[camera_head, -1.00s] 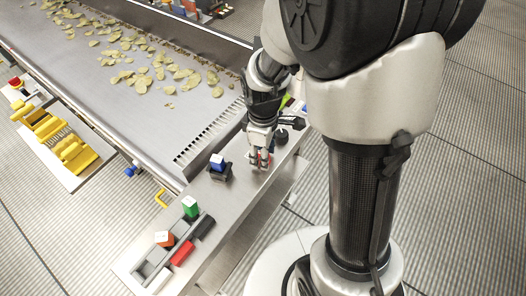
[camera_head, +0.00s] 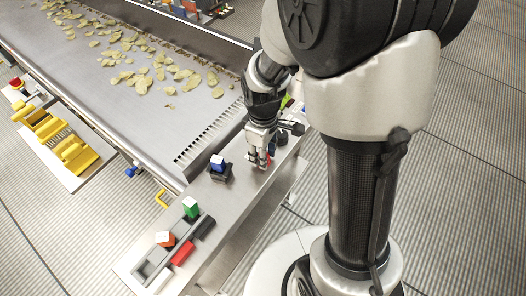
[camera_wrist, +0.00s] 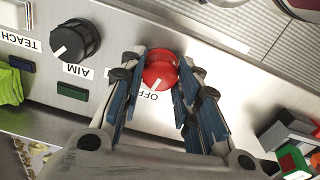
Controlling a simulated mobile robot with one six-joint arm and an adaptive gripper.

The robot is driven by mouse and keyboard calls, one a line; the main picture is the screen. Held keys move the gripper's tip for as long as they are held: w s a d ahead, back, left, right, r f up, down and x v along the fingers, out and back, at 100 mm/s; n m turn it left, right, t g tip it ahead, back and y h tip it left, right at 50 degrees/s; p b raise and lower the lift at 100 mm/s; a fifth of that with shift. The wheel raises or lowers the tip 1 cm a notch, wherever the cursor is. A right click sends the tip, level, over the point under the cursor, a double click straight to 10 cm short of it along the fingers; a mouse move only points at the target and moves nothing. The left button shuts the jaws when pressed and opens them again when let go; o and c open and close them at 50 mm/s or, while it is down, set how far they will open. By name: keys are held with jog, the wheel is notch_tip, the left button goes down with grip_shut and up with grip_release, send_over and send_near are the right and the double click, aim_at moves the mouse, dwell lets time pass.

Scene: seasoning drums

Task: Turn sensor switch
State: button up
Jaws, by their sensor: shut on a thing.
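A red rotary knob (camera_wrist: 161,68) with a white pointer mark sits on a metal panel in the wrist view. The partly covered label beside it reads "OF…", and the white mark points roughly towards it. My gripper (camera_wrist: 162,75) is shut on the red knob, with one blue-padded finger on each side. In the head view my gripper (camera_head: 261,162) points down at the long metal panel (camera_head: 230,205), and the knob is mostly hidden by the fingers.
A black knob (camera_wrist: 74,40) labelled "AIM" stands left of the red one. A conveyor with chips (camera_head: 140,70) runs behind.

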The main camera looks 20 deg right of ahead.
jog(key=m+p, duration=0.1)
jog(key=m, duration=0.4)
jog(key=shift+m, duration=0.3)
jog(key=shift+m+p, duration=0.3)
jog(key=shift+m, duration=1.9)
jog(key=o, duration=1.1)
jog(key=shift+c, duration=0.2)
jog(key=shift+r, duration=0.1)
notch_tip(320, 180, up, 12)
